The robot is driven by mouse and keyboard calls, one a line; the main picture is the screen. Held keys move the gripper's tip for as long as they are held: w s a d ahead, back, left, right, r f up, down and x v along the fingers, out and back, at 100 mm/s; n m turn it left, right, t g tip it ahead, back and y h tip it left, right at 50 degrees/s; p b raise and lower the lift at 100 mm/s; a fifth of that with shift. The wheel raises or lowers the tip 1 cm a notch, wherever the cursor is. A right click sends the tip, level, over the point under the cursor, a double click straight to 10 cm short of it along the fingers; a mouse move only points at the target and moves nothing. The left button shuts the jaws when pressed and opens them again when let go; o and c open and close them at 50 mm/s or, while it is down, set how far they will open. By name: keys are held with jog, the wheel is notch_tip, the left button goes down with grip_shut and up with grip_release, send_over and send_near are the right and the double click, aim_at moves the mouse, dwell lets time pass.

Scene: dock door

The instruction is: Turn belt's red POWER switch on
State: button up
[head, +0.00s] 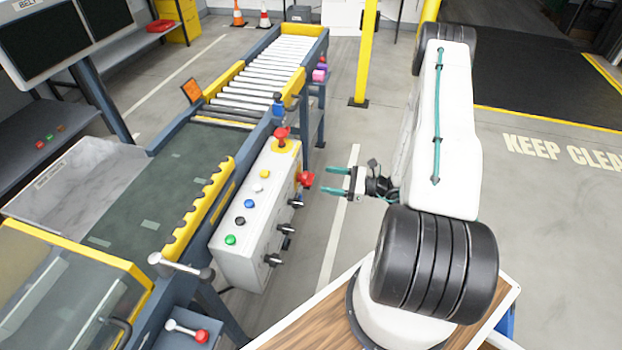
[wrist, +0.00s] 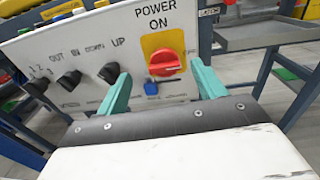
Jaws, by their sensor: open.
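The red POWER switch (wrist: 165,62) is a rotary knob on a yellow plate, under the words POWER ON in the wrist view. Its grip bar lies roughly level, slightly tilted. It also shows in the head view as a red knob (head: 306,179) on the right side of the white control box (head: 256,200). My gripper (head: 323,180) is open and empty, its teal fingers pointing at the switch with a small gap between. In the wrist view the fingers (wrist: 161,70) stand left and right of the switch.
Black knobs (wrist: 69,80) marked OUT, IN, DOWN and UP sit left of the switch. A small blue item (wrist: 151,88) hangs just below it. A red mushroom button (head: 282,133) stands on the box top. The floor right of the box is clear up to a yellow post (head: 365,60).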

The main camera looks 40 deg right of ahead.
aim_at(311, 178)
jog(key=shift+m+h, duration=0.3)
jog(key=shift+m, duration=0.1)
jog(key=x, duration=0.4)
jog(key=f+x, duration=0.1)
jog(key=x, duration=0.2)
jog(key=shift+w+f, duration=0.1)
jog(key=c, duration=1)
